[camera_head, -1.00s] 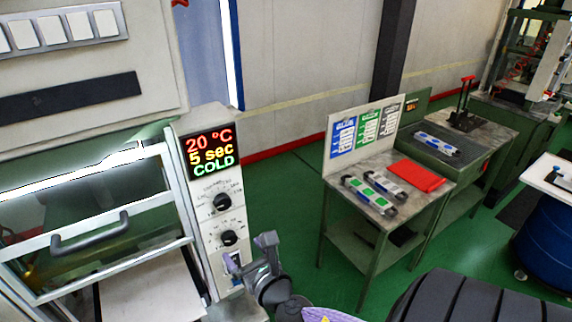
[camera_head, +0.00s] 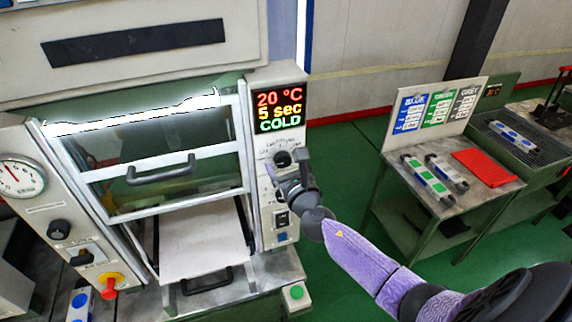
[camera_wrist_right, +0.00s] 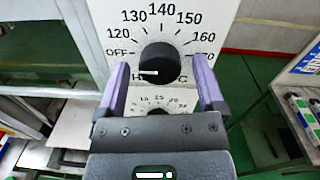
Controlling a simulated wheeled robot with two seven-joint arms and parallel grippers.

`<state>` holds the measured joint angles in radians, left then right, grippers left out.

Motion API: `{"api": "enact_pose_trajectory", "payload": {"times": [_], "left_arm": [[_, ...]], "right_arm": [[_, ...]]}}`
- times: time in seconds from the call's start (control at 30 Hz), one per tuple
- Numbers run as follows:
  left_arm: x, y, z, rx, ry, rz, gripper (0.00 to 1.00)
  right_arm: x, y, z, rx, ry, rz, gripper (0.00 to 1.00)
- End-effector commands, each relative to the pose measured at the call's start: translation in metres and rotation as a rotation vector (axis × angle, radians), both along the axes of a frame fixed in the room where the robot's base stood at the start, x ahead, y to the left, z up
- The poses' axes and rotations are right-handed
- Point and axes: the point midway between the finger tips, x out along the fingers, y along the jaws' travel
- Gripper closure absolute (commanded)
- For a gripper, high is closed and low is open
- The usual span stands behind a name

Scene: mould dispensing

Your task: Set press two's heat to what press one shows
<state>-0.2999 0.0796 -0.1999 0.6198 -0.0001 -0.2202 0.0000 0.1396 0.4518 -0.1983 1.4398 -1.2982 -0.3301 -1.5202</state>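A press control panel (camera_head: 265,190) carries a display (camera_head: 279,109) reading 20 °C, 5 sec, COLD. The black upper knob (camera_head: 282,158) sits below the display, partly behind my right gripper (camera_head: 286,164). In the right wrist view the heat knob (camera_wrist_right: 160,60) has a scale marked OFF, then 120 to 160 and beyond; its white mark points left, near OFF. My right gripper (camera_wrist_right: 160,80) is open, its purple-sided fingers on either side of this knob; contact cannot be told. The lower knob is mostly hidden. My left gripper is not in view. No second press's heat setting is readable.
The press has a glass guard with a handle (camera_head: 162,172), a gauge (camera_head: 20,178), a red stop button (camera_head: 109,287) and a green button (camera_head: 297,292). Green floor lies between.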

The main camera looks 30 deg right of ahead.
Motion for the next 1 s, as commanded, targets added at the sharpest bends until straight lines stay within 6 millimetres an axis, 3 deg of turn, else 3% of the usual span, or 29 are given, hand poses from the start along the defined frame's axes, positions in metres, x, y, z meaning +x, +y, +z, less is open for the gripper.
{"api": "enact_pose_trajectory", "payload": {"times": [0.03, 0.4, 0.73, 1.0], "left_arm": [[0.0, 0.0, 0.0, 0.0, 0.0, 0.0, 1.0], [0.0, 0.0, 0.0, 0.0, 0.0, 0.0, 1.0], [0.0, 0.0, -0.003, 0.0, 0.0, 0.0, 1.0], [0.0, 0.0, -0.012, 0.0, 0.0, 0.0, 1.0]], "right_arm": [[0.0, 0.0, 0.0, 0.0, 0.0, 0.0, 0.25], [0.0, 0.0, 0.0, 0.0, 0.0, 0.0, 1.0], [0.0, 0.0, -0.001, 0.054, -0.012, 0.0, 1.0], [0.0, 0.0, -0.002, 0.242, -0.059, -0.001, 1.0]]}}
